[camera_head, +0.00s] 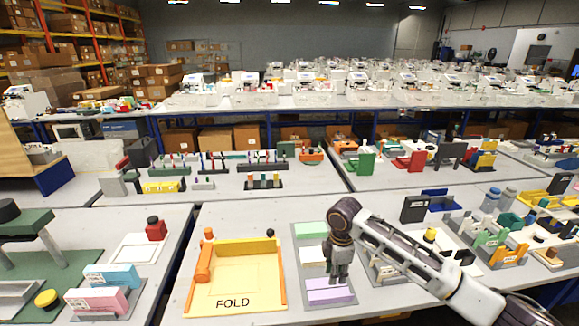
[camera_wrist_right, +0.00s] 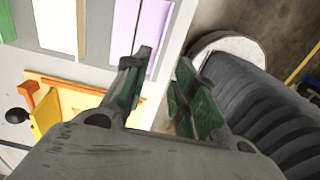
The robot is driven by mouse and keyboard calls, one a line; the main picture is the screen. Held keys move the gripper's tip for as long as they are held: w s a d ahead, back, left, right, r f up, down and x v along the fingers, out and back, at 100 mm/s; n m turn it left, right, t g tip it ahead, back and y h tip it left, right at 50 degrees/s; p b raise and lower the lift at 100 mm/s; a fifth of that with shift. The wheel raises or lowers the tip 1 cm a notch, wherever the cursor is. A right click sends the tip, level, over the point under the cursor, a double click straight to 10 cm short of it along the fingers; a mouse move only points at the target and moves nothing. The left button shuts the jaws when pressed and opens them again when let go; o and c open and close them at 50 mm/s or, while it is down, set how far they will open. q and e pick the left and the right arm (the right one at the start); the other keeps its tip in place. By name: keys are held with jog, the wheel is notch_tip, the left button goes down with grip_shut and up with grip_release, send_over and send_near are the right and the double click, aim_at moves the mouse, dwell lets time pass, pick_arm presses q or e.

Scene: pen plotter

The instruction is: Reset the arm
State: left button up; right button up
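My right arm comes in from the right in the head view. Its gripper (camera_head: 338,276) points down over a grey tray (camera_head: 349,300) of coloured pads. In the right wrist view the fingers of the right gripper (camera_wrist_right: 160,78) are spread apart with nothing between them. The tray's purple pad (camera_head: 330,290) is near the fingertips; it also shows in the right wrist view (camera_wrist_right: 153,37). A yellow board marked FOLD (camera_head: 234,302) lies left of the gripper, with an orange part (camera_head: 204,264) along its left side. My left gripper is not in view.
A green pad (camera_head: 312,229) is at the tray's far end. Racks of coloured parts (camera_head: 505,258) crowd the right. Bare tabletop (camera_head: 262,214) shows behind the FOLD board.

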jog(key=s+a+f+m+t+y, duration=0.1)
jog(key=s+a+f+m+y, duration=0.15)
jog(key=s+a+f, duration=0.4)
jog(key=s+d+f+m+t+h, duration=0.1)
jog(key=s+d+m, duration=0.4)
jog(key=s+m, duration=0.3)
jog(key=s+d+m+t+h, duration=0.1)
jog(key=s+d+m+t, duration=0.1)
jog(key=s+d+m, duration=0.55)
jog(key=s+a+f+n+g, duration=0.1)
jog(key=s+f, duration=0.1)
jog(key=f, duration=1.4)
jog(key=s+a+f+n+g, duration=0.1)
jog(key=s+f, duration=0.1)
jog(key=f, duration=1.4)
jog(key=s+d+f, duration=0.2)
jog(key=s+f, duration=0.8)
jog(key=s, duration=0.1)
jog(key=s+d+f+g, duration=0.1)
jog(key=s+d+f, duration=0.1)
jog(key=s+f, duration=0.8)
jog(key=shift+s+d+f, duration=0.15)
jog(key=shift+s+f, duration=0.15)
jog(key=shift+s, duration=0.55)
